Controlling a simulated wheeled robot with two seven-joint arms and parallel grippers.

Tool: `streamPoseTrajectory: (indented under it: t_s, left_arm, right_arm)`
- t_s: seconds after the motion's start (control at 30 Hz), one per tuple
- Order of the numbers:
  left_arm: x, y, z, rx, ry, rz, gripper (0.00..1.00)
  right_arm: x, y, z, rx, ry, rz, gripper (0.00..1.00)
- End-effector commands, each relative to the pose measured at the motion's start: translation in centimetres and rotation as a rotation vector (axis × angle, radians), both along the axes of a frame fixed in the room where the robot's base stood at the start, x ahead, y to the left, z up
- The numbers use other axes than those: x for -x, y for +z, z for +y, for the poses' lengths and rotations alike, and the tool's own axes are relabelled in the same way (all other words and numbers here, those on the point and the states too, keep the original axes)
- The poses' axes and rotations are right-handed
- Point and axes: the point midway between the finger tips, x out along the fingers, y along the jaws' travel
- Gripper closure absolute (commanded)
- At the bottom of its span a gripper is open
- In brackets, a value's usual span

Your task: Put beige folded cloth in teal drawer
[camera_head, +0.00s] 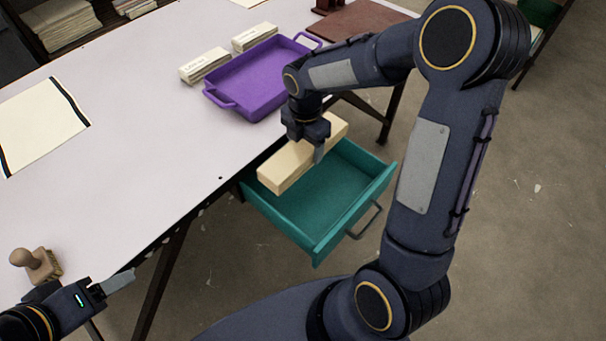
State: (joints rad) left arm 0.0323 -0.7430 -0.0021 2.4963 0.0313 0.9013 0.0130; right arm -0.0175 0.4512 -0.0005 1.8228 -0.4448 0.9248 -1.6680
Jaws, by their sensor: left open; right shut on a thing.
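The beige folded cloth (286,168) is a long block-like bundle held over the teal drawer (341,240). My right gripper (318,150) is shut on the cloth near its middle, with one finger showing on the near side. The cloth appears to be above the drawer's left part; its exact height over the drawer floor cannot be told. The drawer is pulled out from under the table, with its handle facing lower right, and its visible floor is empty. My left gripper (112,286) is open and empty at the lower left, near the table's front edge.
A purple tray (262,82) and two white labelled bundles (204,66) stand on the white table (130,140). A cream sheet with black edges (38,122) lies at left. A wooden-handled brush (36,264) sits near my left gripper. Open floor (520,220) lies right of the drawer.

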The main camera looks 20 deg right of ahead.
Motion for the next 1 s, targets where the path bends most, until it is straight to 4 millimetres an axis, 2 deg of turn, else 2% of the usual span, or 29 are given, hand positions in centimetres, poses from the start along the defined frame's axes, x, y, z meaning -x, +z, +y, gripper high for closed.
streamPoseTrajectory:
  t_s: [0.03,0.1,0.3,0.53,0.8,1.0]
  left_arm:
    - [0.0,-0.7,0.0,0.0,0.0,0.0,0.37]
    - [0.0,-1.1,0.0,0.0,0.0,0.0,0.37]
    - [0.0,-1.9,0.0,0.0,0.0,0.0,0.37]
    - [0.0,-2.2,0.0,0.0,0.0,0.0,0.37]
    - [0.0,-3.1,0.0,0.0,0.0,0.0,0.37]
    - [0.0,-3.0,0.0,0.0,0.0,0.0,0.37]
  right_arm:
    - [0.1,-1.9,0.0,0.0,0.0,0.004,0.65]
    - [0.1,-3.7,0.0,0.0,-0.001,0.005,0.65]
    - [0.0,-7.3,0.0,0.0,-0.001,0.001,0.65]
    - [0.0,-8.9,0.0,-0.001,-0.002,0.0,0.65]
    - [0.0,-12.6,0.1,-0.001,-0.002,0.0,0.65]
    - [0.0,-12.6,0.0,-0.001,-0.003,-0.002,0.65]
